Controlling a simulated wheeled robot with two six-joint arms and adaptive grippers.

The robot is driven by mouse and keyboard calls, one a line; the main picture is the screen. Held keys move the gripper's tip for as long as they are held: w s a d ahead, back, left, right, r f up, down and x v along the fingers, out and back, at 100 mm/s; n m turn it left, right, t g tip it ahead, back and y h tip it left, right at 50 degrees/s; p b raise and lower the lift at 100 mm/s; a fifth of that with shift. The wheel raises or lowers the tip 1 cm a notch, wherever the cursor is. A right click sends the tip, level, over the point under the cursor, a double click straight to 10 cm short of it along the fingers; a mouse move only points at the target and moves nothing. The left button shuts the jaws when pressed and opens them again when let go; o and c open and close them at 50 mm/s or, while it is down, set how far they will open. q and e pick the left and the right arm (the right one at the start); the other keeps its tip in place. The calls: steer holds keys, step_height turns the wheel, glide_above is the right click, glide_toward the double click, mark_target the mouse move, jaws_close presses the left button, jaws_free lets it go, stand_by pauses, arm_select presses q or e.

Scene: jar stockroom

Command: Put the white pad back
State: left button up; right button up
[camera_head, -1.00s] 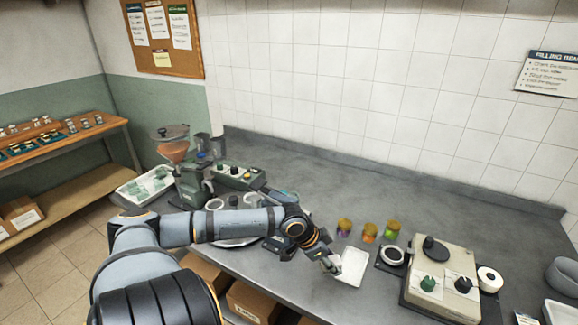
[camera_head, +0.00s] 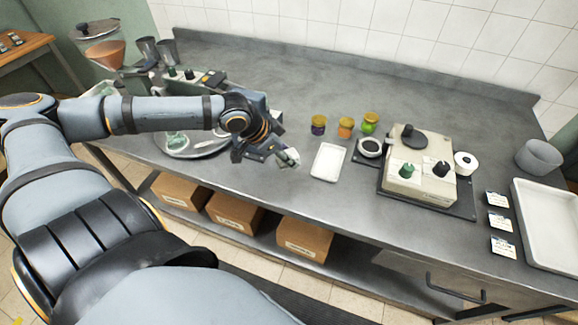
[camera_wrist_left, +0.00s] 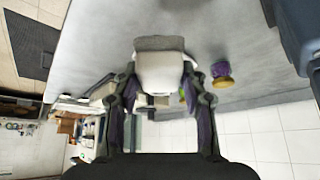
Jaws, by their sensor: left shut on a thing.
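My left gripper (camera_head: 287,157) is shut on a small whitish thing, which I take to be the white pad (camera_head: 292,155). It holds the pad just left of a small white tray (camera_head: 328,162) on the grey counter. In the left wrist view the pad (camera_wrist_left: 160,72) shows as a pale block with a grey far edge, between the two dark fingers. I cannot tell its height above the counter. The small tray looks empty. My right gripper is not in view.
A round metal tray (camera_head: 210,148) is partly behind my arm. A larger white tray (camera_head: 550,235) lies at right. The rear counter is mostly clear.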

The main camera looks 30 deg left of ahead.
mark_target(289, 153)
arm_select(q)
steer(key=w+a+f+b, duration=0.1)
steer(key=f, duration=0.1)
steer(key=w+a+f+b, duration=0.1)
steer(key=w, duration=0.1)
steer(key=w+f+b, duration=0.2)
steer(key=shift+a+f, duration=0.35)
steer(key=shift+a, duration=0.05)
steer(key=shift+w+a+f, duration=0.1)
steer(key=shift+f, duration=0.1)
step_height(289, 153, down, 3)
steer(key=shift+w+f, duration=0.1)
steer(key=shift+f, duration=0.15)
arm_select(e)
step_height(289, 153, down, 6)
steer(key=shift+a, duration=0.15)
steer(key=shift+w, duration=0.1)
arm_select(q)
steer(key=o, duration=1)
steer(key=shift+f, duration=0.15)
